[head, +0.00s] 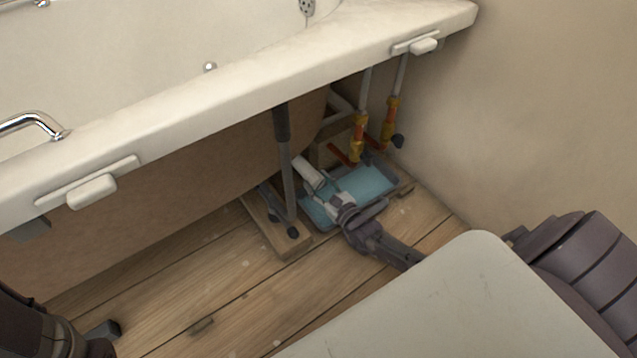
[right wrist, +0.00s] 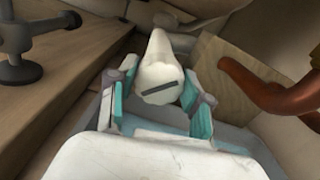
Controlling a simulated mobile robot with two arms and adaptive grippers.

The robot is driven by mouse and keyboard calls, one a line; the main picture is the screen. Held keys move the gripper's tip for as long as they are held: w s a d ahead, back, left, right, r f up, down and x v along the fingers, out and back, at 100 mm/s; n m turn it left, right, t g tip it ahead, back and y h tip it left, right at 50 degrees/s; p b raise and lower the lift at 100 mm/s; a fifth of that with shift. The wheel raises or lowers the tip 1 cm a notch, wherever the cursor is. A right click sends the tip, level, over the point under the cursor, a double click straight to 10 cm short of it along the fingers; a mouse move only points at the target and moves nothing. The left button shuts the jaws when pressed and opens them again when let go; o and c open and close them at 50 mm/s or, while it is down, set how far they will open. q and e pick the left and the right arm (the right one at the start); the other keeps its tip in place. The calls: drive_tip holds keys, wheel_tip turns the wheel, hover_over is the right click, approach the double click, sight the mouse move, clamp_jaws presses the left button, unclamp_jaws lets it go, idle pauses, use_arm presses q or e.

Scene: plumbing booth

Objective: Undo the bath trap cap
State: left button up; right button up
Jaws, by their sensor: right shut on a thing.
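The bath trap (head: 308,172) shows as a short white pipe under the bath in the head view. In the right wrist view the white trap cap (right wrist: 161,86) faces the camera, with a dark slot across it. My right gripper (head: 322,196) reaches in low over the floor from the right. Its two teal-padded fingers (right wrist: 158,100) are shut on the cap, one on each side. The cap is at the end of the white trap body (right wrist: 158,48).
A blue tray (head: 375,184) lies under the trap. A grey bath leg (head: 287,165) stands on a wooden board (head: 262,222) to the left. The bath rim (head: 250,95) overhangs. Floorboards (head: 170,285) at left are mostly clear.

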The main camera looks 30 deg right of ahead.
drive_tip(key=shift+n, duration=0.3)
drive_tip(key=n+b, duration=0.1)
drive_tip(key=n, duration=0.4)
drive_tip(key=shift+a+f, duration=0.1)
drive_tip(key=n, duration=0.5)
drive_tip(key=shift+n, duration=0.4)
idle(0.4)
drive_tip(key=o, duration=1.2)
drive_tip(key=shift+c, duration=0.2)
drive_tip(key=shift+s, duration=0.15)
drive_tip(key=s, duration=0.8)
drive_tip(key=s+d, duration=0.1)
drive_tip(key=s, duration=0.2)
drive_tip(key=shift+s, duration=0.4)
